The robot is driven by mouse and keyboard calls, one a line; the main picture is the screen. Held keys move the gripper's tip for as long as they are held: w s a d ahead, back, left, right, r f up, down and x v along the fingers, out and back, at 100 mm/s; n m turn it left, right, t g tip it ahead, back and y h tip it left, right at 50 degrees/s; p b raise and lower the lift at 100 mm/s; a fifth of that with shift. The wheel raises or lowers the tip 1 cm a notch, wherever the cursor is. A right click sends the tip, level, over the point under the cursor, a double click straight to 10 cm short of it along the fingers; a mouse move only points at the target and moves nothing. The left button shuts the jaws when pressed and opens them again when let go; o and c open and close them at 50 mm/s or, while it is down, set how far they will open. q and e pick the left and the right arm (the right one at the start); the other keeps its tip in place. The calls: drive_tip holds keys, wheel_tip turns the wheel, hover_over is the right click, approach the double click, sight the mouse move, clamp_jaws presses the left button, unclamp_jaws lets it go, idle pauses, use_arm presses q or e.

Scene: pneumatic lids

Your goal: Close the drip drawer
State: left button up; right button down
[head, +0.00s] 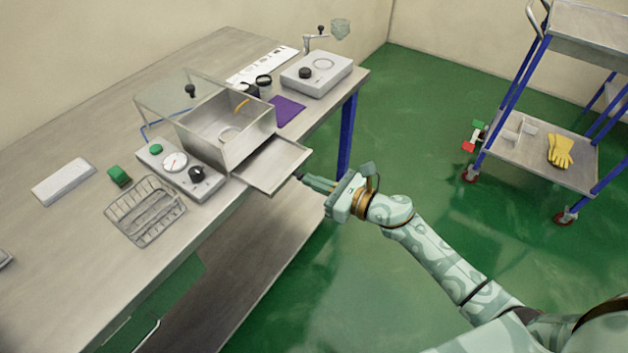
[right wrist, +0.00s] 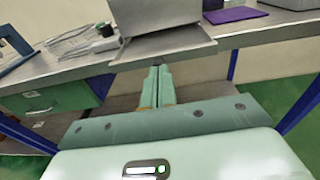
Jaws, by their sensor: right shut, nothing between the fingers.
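The drip drawer (head: 272,165) is a flat metal tray that sticks out from under the square metal box (head: 222,130), past the table's front edge. It also shows in the right wrist view (right wrist: 165,44). My right gripper (head: 301,177) is shut and empty, just in front of the drawer's outer edge. In the right wrist view its fingertips (right wrist: 158,66) point at the drawer's front edge; I cannot tell whether they touch it. My left gripper is not in view.
A control panel (head: 178,171) with a gauge and knobs stands left of the box, with a wire basket (head: 145,211) in front. A purple cloth (head: 287,111) lies right of the box. A blue table leg (head: 346,135) is near my right gripper. A trolley (head: 530,150) stands at the right.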

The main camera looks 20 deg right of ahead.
sight(295, 171)
drive_tip(key=shift+w+a, duration=0.1)
drive_tip(key=shift+w, duration=0.1)
drive_tip(key=b+x, duration=0.1)
drive_tip(key=x, duration=0.3)
drive_tip(key=b+x, duration=0.1)
drive_tip(key=x, duration=0.3)
drive_tip(key=shift+w+r, duration=0.1)
drive_tip(key=shift+r, duration=0.3)
drive_tip(key=shift+d, duration=0.2)
